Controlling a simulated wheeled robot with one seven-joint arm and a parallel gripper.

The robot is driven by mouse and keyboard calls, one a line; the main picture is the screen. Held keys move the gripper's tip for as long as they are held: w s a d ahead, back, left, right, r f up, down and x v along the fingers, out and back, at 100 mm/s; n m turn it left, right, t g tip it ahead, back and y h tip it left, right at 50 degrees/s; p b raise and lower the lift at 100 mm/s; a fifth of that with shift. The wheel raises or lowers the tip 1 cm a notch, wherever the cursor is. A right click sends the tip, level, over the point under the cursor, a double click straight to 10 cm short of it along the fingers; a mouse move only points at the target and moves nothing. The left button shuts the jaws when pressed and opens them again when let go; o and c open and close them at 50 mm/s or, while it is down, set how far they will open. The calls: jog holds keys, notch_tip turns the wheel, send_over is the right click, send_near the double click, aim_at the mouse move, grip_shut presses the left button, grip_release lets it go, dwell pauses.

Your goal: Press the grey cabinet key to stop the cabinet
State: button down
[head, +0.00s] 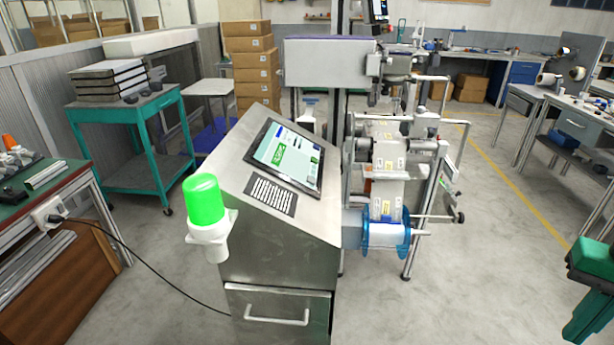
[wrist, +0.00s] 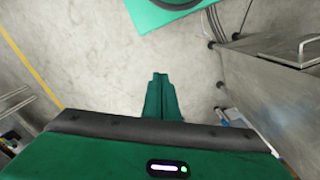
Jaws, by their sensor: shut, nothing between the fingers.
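The metal cabinet (head: 235,250) stands in the middle of the head view, with a sloped top. A lit touchscreen (head: 285,155) with a green patch is set in that top. A dark panel with rows of pale marks (head: 271,194) lies below the screen. A lit green lamp (head: 205,203) is on the cabinet's left side. I cannot make out a separate grey key. My green gripper (head: 582,322) is at the lower right edge of the head view, well apart from the cabinet. In the wrist view its fingers (wrist: 160,95) are shut and empty above the floor.
A film-reel machine with a blue-flanged spool (head: 387,236) adjoins the cabinet's right side. A teal cart (head: 130,125) and a green-topped bench (head: 50,190) are on the left. A black cable crosses the floor there. Clear floor (head: 480,270) lies between machine and gripper.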

aim_at(311, 181)
jog(key=w+a+r+n+t+h, duration=0.15)
jog(key=w+a+r, duration=0.3)
jog(key=w, duration=0.65)
jog(key=w+a+r+n+t, duration=0.35)
jog(key=w+a, duration=0.25)
jog(key=w, duration=0.6)
jog(key=w+a+r+n+t+y, duration=0.1)
jog(key=w+a+r, duration=0.1)
jog(key=a, duration=0.7)
jog(key=w+a+r+n+t+y, duration=0.1)
jog(key=w+a+r, duration=0.2)
jog(key=a, duration=0.6)
jog(key=w+a+r+n+t+y, duration=0.1)
jog(key=w+a+r+n, duration=0.1)
jog(key=w+a, duration=0.3)
jog(key=a, duration=0.4)
jog(key=shift+w+r+t, duration=0.25)
jog(key=shift+w+t, duration=0.15)
jog(key=shift+f, duration=0.1)
jog(key=shift+a+f, duration=0.7)
jog(key=shift+f, duration=0.55)
jog(key=shift+a+f, duration=0.7)
jog(key=shift+f, duration=0.55)
jog(key=shift+a+f, duration=0.7)
jog(key=shift+f, duration=0.55)
